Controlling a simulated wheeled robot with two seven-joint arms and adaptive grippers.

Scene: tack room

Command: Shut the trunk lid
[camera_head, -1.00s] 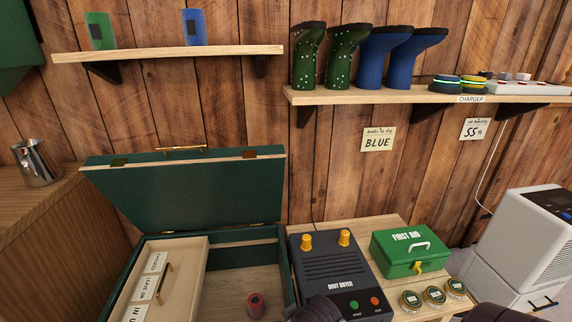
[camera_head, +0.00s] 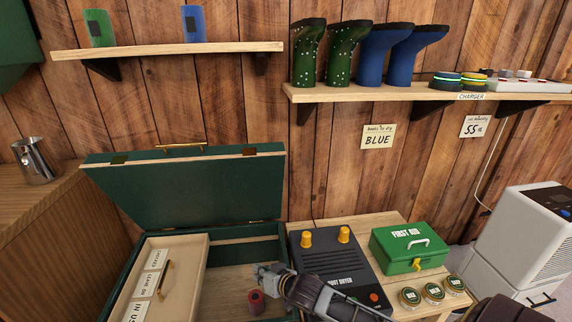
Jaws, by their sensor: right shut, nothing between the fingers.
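The green trunk lid (camera_head: 190,192) stands raised and leans back near the plank wall, with a brass handle (camera_head: 181,146) on its top edge. The trunk (camera_head: 283,250) below it is open. Inside are a pale wooden tray (camera_head: 196,258) with labels on the left and a small dark red roll (camera_head: 256,302) on the floor. My right gripper (camera_head: 262,272) reaches in from the lower right over the trunk's right side, just above the roll. It is shut and empty, below and in front of the lid. My left gripper is not in view.
The boot dryer (camera_head: 330,258) stands right of the trunk, partly behind my right arm. A green first aid box (camera_head: 408,250) and several round tins (camera_head: 433,291) are further right.

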